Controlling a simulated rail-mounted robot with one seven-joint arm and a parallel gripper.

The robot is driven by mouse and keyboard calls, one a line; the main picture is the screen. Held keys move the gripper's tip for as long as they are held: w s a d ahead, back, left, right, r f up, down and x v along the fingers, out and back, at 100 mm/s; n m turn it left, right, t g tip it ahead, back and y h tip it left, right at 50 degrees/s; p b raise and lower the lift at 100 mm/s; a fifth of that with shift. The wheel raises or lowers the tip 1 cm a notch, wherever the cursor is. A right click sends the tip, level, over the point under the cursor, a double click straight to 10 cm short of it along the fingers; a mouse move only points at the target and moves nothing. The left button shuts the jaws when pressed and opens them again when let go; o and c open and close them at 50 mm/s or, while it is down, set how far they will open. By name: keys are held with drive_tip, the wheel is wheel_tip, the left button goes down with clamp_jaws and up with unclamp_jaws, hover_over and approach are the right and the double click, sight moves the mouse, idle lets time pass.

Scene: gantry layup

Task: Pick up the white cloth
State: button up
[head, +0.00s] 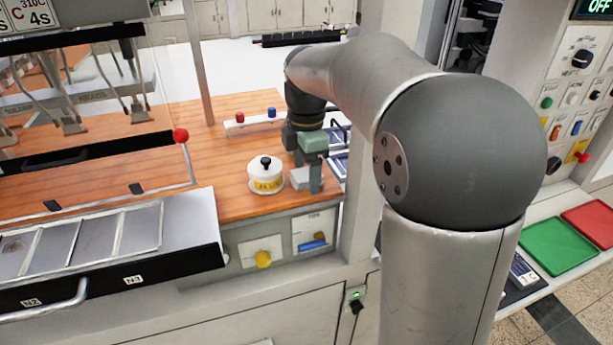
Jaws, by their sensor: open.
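A small pale, folded-looking piece, which appears to be the white cloth (300,180), lies on the wooden worktop near its right front edge. My gripper (312,184) points down at it from above, with its green-grey body over the right part of the cloth. One finger shows clearly at the cloth's right side; the other is hard to make out. The gripper is open, and I cannot tell whether a finger touches the cloth. Part of the cloth is hidden behind the finger.
A white lidded pot (266,178) with a black knob stands close left of the cloth. Behind it is a white rack (254,121) with red and blue knobs. A framed metal tray (95,240) and a red ball knob (180,135) are at left. The worktop (215,180) between is clear.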

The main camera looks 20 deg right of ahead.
sight(303, 175)
drive_tip(key=c, duration=1.1)
drive_tip(key=shift+c, duration=0.2)
drive_tip(key=shift+s+a+r+b, duration=0.2)
drive_tip(key=shift+a+r+b, duration=0.2)
drive_tip(key=shift+b, duration=0.05)
wheel_tip(303, 175, up, 11)
drive_tip(key=s+a+b, duration=0.2)
drive_tip(key=s+a, duration=0.2)
drive_tip(key=a, duration=0.4)
drive_tip(key=s+a+b, duration=0.1)
drive_tip(key=s+a, duration=0.3)
drive_tip(key=a, duration=0.5)
drive_tip(key=shift+s+b, duration=0.35)
drive_tip(key=shift+s, duration=0.05)
drive_tip(key=shift+f, duration=0.1)
drive_tip(key=o, duration=0.5)
drive_tip(key=c, duration=0.3)
drive_tip(key=shift+c, duration=0.2)
